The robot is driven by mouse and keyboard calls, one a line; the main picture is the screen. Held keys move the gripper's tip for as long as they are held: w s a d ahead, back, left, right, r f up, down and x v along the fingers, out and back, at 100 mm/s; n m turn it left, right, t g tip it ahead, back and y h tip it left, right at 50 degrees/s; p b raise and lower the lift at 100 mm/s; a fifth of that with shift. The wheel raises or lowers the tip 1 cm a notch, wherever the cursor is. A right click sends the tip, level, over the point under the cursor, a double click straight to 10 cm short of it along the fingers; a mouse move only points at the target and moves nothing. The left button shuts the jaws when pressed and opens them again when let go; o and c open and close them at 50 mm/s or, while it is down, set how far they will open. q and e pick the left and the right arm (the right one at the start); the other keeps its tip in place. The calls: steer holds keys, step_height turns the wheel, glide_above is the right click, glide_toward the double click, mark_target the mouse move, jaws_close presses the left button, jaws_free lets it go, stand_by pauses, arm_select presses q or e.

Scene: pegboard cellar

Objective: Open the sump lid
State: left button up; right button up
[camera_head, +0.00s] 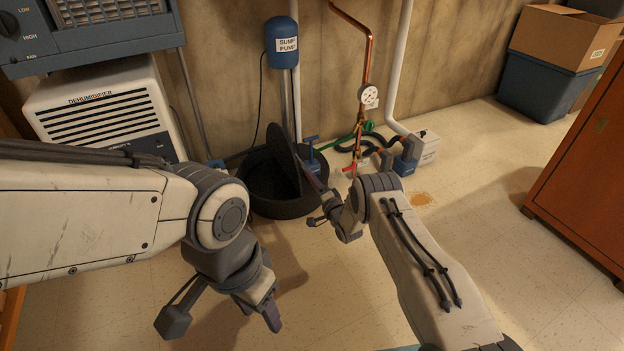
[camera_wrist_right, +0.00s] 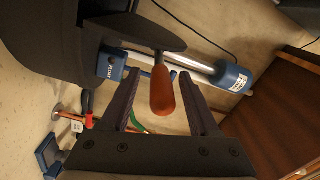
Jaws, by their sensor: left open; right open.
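The black sump basin (camera_head: 290,208) stands on the floor at the wall, its mouth partly uncovered. An orange-red handle (camera_wrist_right: 162,95) projects from the lid and shows between the fingers of my right gripper (camera_wrist_right: 158,85). The fingers are apart, and I see no clear contact. In the head view my right gripper (camera_head: 322,206) is just right of the basin. My left gripper (camera_head: 222,318) is open and empty, nearer the front.
A blue sump pump tank (camera_head: 282,44) and pipes with a gauge (camera_head: 368,96) rise behind the basin. A dehumidifier (camera_head: 105,112) stands left. A wooden cabinet (camera_head: 585,170) is at right. Floor between basin and cabinet is mostly clear, with an orange-brown stain (camera_head: 421,198).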

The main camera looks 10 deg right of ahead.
steer(key=p+v, duration=0.5)
steer(key=v, duration=0.5)
steer(key=shift+r, duration=0.1)
